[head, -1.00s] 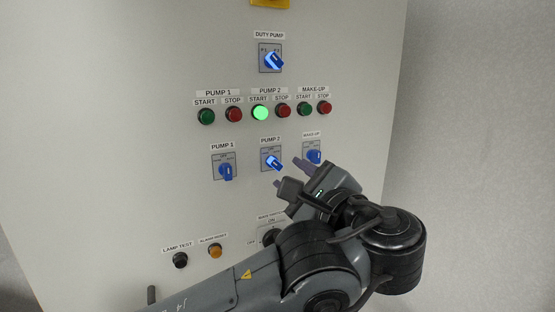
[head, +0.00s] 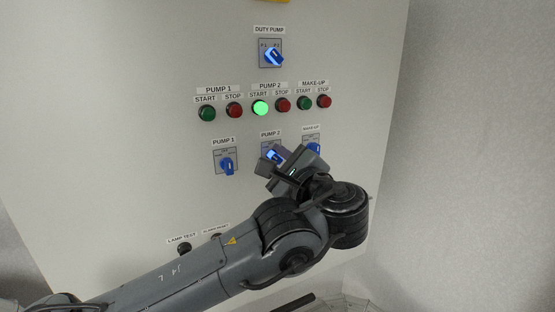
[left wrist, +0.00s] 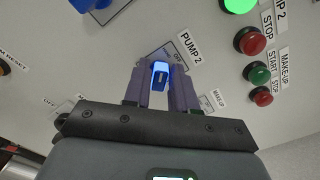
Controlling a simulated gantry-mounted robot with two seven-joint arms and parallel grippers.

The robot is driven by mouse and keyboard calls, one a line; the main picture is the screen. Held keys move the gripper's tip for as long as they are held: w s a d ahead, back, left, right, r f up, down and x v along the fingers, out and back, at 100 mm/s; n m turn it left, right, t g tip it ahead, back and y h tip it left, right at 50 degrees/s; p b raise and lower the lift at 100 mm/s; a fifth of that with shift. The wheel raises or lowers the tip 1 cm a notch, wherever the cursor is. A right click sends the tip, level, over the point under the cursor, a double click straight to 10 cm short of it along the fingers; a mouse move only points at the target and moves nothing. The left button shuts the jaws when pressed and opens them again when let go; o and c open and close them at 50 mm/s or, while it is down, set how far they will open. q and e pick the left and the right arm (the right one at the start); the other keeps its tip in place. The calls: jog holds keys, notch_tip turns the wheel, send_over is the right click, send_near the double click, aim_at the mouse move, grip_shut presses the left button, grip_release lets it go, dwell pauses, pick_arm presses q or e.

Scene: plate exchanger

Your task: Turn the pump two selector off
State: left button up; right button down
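The pump 2 selector (head: 276,156) is a blue knob on a grey plate under the "PUMP 2" label. In the head view its grip points toward the lower right and my gripper partly hides it. My left gripper (head: 275,158) is at this knob. In the left wrist view the knob (left wrist: 159,75) sits between the two fingers of my left gripper (left wrist: 160,84), one close on each side, with no clear gap showing. The plate's position marks are mostly hidden. My right gripper is not in view.
The pump 1 selector (head: 226,166) is to the left and the make-up selector (head: 313,149) close on the right. Above is a row of buttons, with the pump 2 start button (head: 260,108) lit green. The duty pump selector (head: 272,57) is higher up.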

pick_arm(q)
grip_shut()
jog(key=shift+m+b, duration=0.55)
jog(key=shift+m, duration=0.55)
jog(key=m, duration=0.3)
jog(key=shift+d, duration=0.1)
jog(key=shift+r+m, duration=0.1)
jog(key=shift+m, duration=1.7)
